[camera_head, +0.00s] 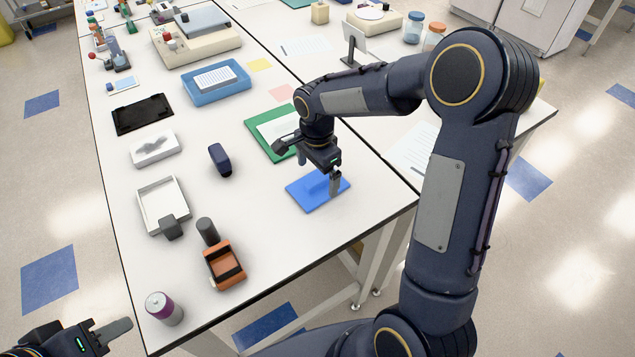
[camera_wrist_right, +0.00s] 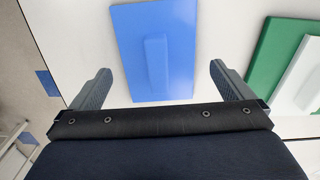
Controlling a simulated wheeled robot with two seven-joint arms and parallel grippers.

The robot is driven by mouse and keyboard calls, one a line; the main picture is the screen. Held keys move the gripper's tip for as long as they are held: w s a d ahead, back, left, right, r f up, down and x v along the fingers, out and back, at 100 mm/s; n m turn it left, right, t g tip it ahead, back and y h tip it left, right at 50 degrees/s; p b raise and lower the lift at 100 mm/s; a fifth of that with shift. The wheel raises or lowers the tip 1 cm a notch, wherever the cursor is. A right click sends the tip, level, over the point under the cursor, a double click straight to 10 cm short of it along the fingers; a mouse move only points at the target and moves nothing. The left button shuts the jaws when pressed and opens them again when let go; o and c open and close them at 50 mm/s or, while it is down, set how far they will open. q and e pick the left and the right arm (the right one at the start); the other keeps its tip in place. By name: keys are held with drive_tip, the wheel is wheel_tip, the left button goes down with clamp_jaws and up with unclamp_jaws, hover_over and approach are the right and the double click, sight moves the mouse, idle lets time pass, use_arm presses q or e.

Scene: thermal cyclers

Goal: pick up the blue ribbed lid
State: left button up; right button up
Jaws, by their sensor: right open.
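The blue lid (camera_head: 311,192) lies flat on the white table near its right front edge, with a raised bar along its middle. In the right wrist view the lid (camera_wrist_right: 128,40) lies ahead of the fingertips, its raised bar between the lines of the two fingers. My right gripper (camera_head: 335,182) points down over the right part of the lid. In the wrist view its fingers (camera_wrist_right: 155,80) are spread wide with nothing between them. Whether they touch the lid is unclear. My left gripper (camera_head: 118,338) is at the lower left, off the table; its opening cannot be made out.
A green folder with white paper (camera_head: 256,133) lies just behind the lid. An orange holder (camera_head: 224,265), a purple-capped container (camera_head: 163,308), a dark blue object (camera_head: 220,159) and a white tray (camera_head: 146,207) stand left of it. Bare table lies between.

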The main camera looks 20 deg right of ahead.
drive_tip(key=shift+s+f, duration=0.1)
drive_tip(key=shift+f, duration=1.35)
drive_tip(key=c, duration=0.9)
drive_tip(key=shift+o, duration=0.2)
drive_tip(key=shift+r, duration=0.1)
